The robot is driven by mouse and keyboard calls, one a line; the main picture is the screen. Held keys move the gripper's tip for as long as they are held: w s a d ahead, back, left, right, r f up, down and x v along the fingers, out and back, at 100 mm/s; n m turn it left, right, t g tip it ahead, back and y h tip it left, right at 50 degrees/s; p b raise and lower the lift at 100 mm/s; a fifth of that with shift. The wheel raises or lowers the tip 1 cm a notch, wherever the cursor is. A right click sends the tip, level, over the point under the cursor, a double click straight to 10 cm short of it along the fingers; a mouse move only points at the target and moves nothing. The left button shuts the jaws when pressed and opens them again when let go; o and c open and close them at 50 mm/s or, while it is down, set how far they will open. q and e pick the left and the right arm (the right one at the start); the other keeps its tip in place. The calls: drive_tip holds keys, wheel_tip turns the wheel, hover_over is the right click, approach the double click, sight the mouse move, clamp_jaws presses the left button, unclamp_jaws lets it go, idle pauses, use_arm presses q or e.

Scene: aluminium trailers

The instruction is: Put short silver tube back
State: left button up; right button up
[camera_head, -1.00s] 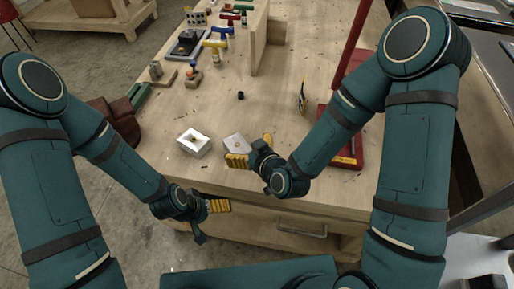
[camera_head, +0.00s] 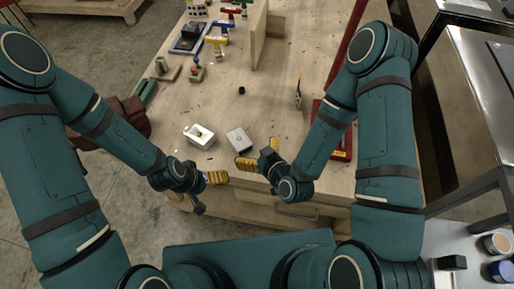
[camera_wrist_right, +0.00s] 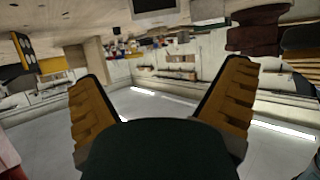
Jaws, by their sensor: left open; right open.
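A small grey cylinder (camera_head: 161,65) stands on a wooden block at the left of the bench; I cannot tell for sure whether it is the short silver tube. A white open box (camera_head: 199,136) with something small in it and a flat pale block (camera_head: 239,140) lie near the front edge. My right gripper (camera_head: 257,160) is open and empty by the front edge, just below the pale block. Its spread yellow fingers (camera_wrist_right: 163,100) show in the right wrist view with nothing between them. My left gripper (camera_head: 216,177) is open at the bench's front edge, below the white box.
The wooden bench (camera_head: 275,110) has clear room in its middle. A small black cylinder (camera_head: 241,90) and a yellow-black tool (camera_head: 298,93) stand there. Coloured-handled tools (camera_head: 216,41) are at the back left. A metal table (camera_head: 480,100) is at right.

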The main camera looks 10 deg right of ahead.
drive_tip(key=s+d+f+m+g, duration=0.1)
drive_tip(key=g, duration=0.1)
drive_tip(key=s+d+f+m+g+h, duration=0.1)
drive_tip(key=f+g, duration=0.1)
drive_tip(key=shift+d+f+m, duration=0.25)
drive_tip(key=shift+d+m, duration=0.05)
drive_tip(key=shift+d, duration=0.1)
drive_tip(key=s+d+m+g, duration=0.1)
drive_tip(key=s+d+f+m+g, duration=0.1)
drive_tip(key=s+g, duration=0.1)
drive_tip(key=s+d+m+g+h, duration=0.1)
drive_tip(key=m+g, duration=0.1)
drive_tip(key=shift+s+f, duration=0.2)
drive_tip(key=shift+f, duration=0.1)
drive_tip(key=shift+s+d+m+g, duration=0.1)
drive_tip(key=shift+s+m+g, duration=0.2)
drive_tip(key=shift+s+m, duration=0.1)
